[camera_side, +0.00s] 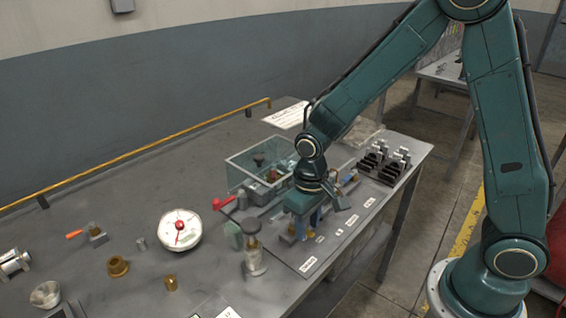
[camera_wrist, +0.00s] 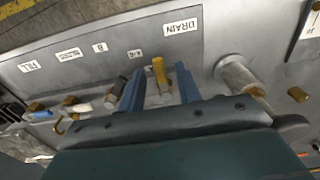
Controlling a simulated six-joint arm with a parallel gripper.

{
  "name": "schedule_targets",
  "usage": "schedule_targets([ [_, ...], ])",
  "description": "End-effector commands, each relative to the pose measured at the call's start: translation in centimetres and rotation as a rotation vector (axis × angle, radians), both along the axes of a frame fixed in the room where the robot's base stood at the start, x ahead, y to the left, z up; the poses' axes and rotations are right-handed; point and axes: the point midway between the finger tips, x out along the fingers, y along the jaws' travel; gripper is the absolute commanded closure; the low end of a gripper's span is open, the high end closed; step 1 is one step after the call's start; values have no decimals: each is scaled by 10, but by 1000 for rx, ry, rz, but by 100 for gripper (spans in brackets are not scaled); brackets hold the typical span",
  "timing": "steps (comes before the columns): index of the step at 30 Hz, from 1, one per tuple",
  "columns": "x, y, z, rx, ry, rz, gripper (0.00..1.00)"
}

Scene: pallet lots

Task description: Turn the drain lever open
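The drain lever (camera_wrist: 160,73) shows in the wrist view as a short yellow handle beside the printed DRAIN label (camera_wrist: 180,28). My gripper (camera_wrist: 159,85) has its two blue fingers on either side of the lever, with a visible gap to each finger, so it is open. In the side view my gripper (camera_side: 306,223) points down, low over the panel near the front of the bench. There the fingers and wrist hide most of the lever.
A cylindrical fitting (camera_wrist: 240,78) stands right of the fingers in the wrist view. In the side view, a clear box (camera_side: 245,165) stands behind my gripper, a red-handled lever (camera_side: 222,203) and a knobbed post (camera_side: 253,250) to its left, and a black rack (camera_side: 380,165) to its right.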

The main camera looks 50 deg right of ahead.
Motion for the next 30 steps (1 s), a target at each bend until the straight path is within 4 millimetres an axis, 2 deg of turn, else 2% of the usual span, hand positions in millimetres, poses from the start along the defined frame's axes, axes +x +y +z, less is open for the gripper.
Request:
schedule_targets([
  [8, 0, 0, 2, 0, -1, -1, 66],
  [14, 1, 0, 13, 0, -3, -2, 66],
  [20, 1, 0, 37, 1, -5, -1, 66],
  [30, 1, 0, 94, 1, -5, -1, 66],
])
